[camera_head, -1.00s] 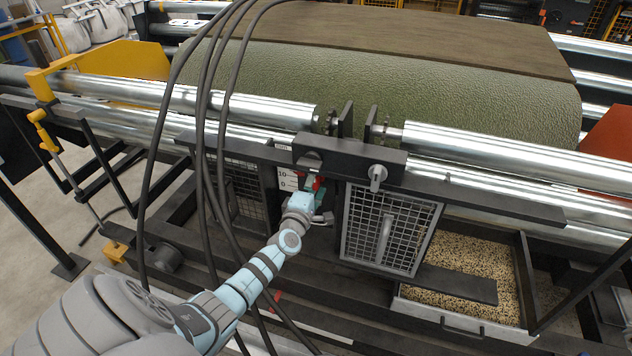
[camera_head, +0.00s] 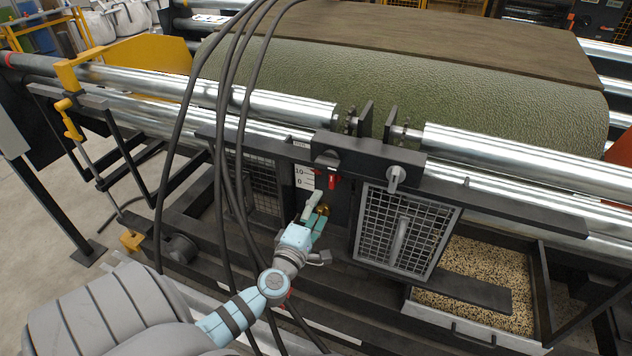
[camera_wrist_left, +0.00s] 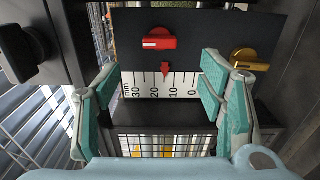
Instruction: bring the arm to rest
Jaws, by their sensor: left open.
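My left gripper (camera_head: 315,213) is open, its fingers pointing at the dark panel under the rollers. In the left wrist view its teal-padded fingers (camera_wrist_left: 162,98) stand apart with nothing between the pads. Beyond them are a white millimetre scale (camera_wrist_left: 150,87), a red pointer (camera_wrist_left: 165,69), a red knob (camera_wrist_left: 160,39) and a brass knob (camera_wrist_left: 249,60) at the right. In the head view the scale (camera_head: 304,177) and red knob (camera_head: 332,181) show above the gripper. The brass knob (camera_head: 323,209) appears close by the fingertips; I cannot tell whether they touch. My right gripper is not in view.
A mesh guard (camera_head: 405,232) with a handle stands right of the gripper, beside a tray of grains (camera_head: 490,267). Steel rollers (camera_head: 520,160) and a green turf roll (camera_head: 420,95) lie above. Black cables (camera_head: 225,150) hang left of the gripper. Bare floor (camera_head: 55,215) lies far left.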

